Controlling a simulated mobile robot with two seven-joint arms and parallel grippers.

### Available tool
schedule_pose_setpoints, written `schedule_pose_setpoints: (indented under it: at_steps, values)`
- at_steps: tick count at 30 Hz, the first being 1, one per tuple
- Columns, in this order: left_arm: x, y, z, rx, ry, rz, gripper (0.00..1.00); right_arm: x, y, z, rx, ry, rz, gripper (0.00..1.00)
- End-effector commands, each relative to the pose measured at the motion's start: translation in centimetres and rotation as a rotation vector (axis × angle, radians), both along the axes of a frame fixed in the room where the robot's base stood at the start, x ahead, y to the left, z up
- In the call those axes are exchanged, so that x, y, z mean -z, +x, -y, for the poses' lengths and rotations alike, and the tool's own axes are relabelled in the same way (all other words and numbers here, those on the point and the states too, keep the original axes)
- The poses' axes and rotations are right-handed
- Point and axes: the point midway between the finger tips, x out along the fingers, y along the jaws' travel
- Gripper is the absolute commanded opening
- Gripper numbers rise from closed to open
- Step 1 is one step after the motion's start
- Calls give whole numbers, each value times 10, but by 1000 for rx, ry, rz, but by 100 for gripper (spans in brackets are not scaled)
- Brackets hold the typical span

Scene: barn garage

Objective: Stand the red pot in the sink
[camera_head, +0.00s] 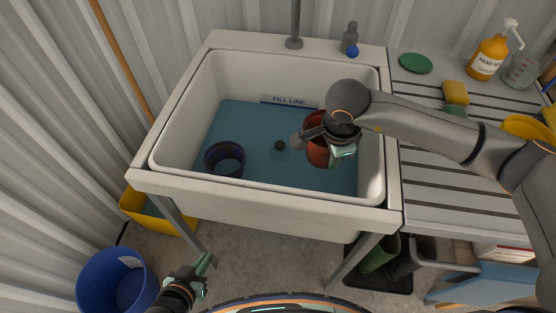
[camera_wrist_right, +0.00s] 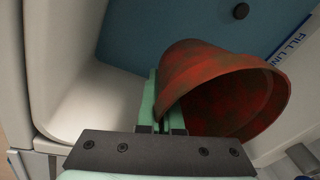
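The red pot (camera_head: 317,152) is inside the white sink (camera_head: 170,122), on its right side and partly hidden by my right gripper (camera_head: 338,148). In the right wrist view the red pot (camera_wrist_right: 222,88) shows its open mouth. The green fingers of my right gripper (camera_wrist_right: 163,118) are close together at its rim, with the wall between them. I cannot tell whether its base touches the blue sink bottom (camera_head: 255,170). My left gripper (camera_head: 203,264) is low in front of the sink, away from the pot; its finger gap is unclear.
A dark blue pot (camera_head: 224,160) stands at the sink's left; a black drain (camera_head: 279,145) lies between the pots. A tap (camera_head: 294,42) rises at the back. The slatted board (camera_head: 425,160) at right holds bottles and sponges. A blue bucket (camera_head: 118,283) is on the floor.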

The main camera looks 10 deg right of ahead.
Motion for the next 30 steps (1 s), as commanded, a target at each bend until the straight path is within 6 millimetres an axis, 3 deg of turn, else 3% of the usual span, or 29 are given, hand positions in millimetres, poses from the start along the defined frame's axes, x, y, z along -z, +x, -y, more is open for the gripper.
schedule_pose_setpoints:
  at_steps: [6,12,16,24,30]
  values:
    - [0,0,0,-1,1,-1,0,36,-3,-16,449,-1,-3,0]
    - [0,0,0,-1,1,-1,0,52,-5,-23,691,1,0,0]
    - [1,0,-1,-1,1,-1,0,66,-6,-24,745,-1,-1,0]
    - [4,-1,0,0,1,-6,0,112,-6,-24,751,0,0,0]
    - [4,-1,1,1,-1,-6,0,128,-5,-24,749,0,0,0]
